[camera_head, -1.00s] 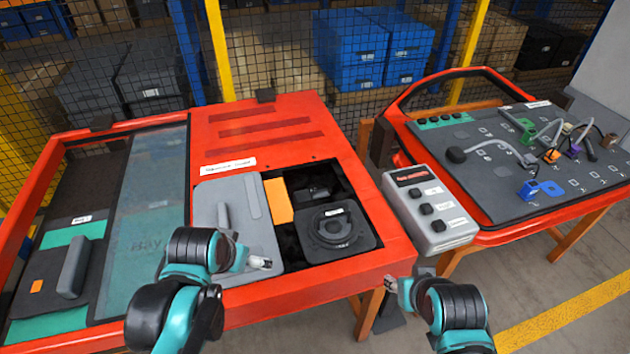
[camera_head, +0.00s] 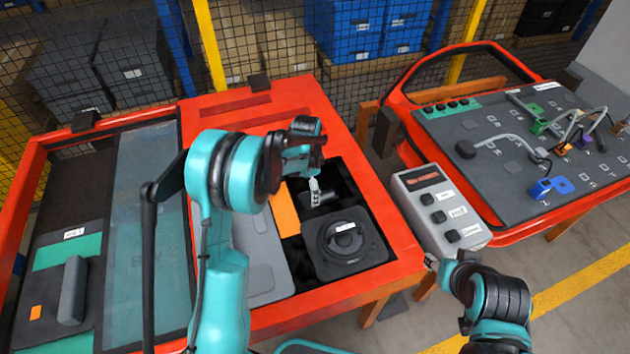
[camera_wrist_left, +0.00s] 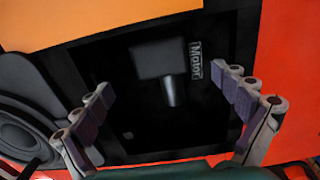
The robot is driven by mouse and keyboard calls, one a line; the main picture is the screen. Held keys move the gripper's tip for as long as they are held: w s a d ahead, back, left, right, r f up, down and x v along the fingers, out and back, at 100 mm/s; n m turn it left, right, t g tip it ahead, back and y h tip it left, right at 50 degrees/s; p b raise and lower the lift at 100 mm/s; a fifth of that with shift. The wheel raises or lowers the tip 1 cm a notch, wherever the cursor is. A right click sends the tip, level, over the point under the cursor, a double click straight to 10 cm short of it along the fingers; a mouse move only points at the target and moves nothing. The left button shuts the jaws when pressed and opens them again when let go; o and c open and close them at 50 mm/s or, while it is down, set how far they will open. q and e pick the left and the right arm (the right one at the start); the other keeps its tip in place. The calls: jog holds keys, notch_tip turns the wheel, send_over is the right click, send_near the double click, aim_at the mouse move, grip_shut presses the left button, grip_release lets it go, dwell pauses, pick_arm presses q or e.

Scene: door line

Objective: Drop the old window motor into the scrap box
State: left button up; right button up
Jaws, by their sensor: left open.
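The window motor is dark grey with a short cylinder. In the left wrist view the motor (camera_wrist_left: 158,60) lies in a black recess, beside a "Motor" label. In the head view it is mostly hidden behind my left gripper (camera_head: 315,188), which hangs over the recess. In the left wrist view my left gripper (camera_wrist_left: 163,90) is open, its fingers apart with nothing between the tips; the motor lies beyond them. My right gripper (camera_head: 432,262) is low right, near the red panel's corner; its jaw state is unclear. I cannot pick out a scrap box.
An orange block (camera_head: 286,214) and a round speaker unit (camera_head: 345,238) flank the recess. A grey button box (camera_head: 440,210) stands right of the red door panel (camera_head: 330,300). A connector board (camera_head: 520,145) is farther right. A mesh fence with blue crates (camera_head: 355,25) stands behind.

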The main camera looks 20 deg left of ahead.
aim_at(309, 201)
pick_arm(q)
jog(key=shift+f, duration=0.65)
notch_tip(309, 201, down, 7)
jog(key=b, duration=0.2)
jog(key=shift+r+b, duration=0.15)
jog(key=shift+b, duration=0.25)
jog(key=shift+s, duration=0.1)
jog(key=c, duration=1.8)
jog(key=shift+r, duration=0.35)
jog(key=o, duration=0.8)
jog(key=c, duration=0.9)
jog(key=shift+r+p, duration=7.55)
jog(key=shift+r, duration=4.45)
